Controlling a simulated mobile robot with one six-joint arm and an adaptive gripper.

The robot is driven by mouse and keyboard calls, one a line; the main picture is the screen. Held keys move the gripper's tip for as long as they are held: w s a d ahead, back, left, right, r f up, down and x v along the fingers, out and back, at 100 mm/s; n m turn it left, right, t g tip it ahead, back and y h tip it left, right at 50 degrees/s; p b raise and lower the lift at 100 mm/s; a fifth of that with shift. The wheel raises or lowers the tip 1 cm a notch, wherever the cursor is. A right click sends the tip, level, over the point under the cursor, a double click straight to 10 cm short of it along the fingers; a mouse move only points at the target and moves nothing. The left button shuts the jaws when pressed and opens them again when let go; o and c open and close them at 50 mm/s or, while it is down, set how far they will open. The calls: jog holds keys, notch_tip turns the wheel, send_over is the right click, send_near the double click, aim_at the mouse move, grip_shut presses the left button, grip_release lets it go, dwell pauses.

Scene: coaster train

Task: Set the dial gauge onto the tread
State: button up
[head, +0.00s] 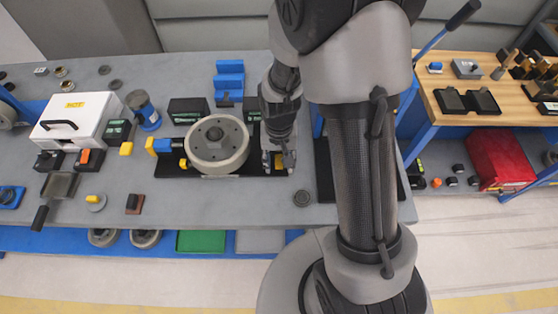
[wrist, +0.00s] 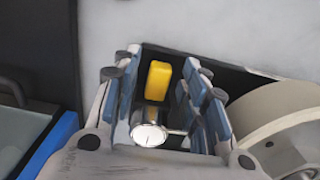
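The dial gauge (wrist: 150,134) has a round white face, a metal body and a yellow block at its far end. In the wrist view it sits between my gripper's (wrist: 160,108) blue-padded fingers, with a visible gap on the right side; contact on the left is hard to judge. My gripper also shows in the head view (head: 279,160), low over the right end of the black mat, where a little yellow shows between the fingers. The wheel with the tread (head: 217,145) lies flat to the left of my gripper; in the wrist view its pale rim (wrist: 275,120) is at the right.
A blue and yellow block (head: 160,146) stands left of the wheel on the black mat (head: 175,168). Dark boxes (head: 188,110) and a blue stepped holder (head: 229,78) stand behind. A white case (head: 75,118) is further left.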

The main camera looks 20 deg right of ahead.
jog(key=shift+c, duration=0.2)
grip_shut()
dwell(0.3)
dwell(0.3)
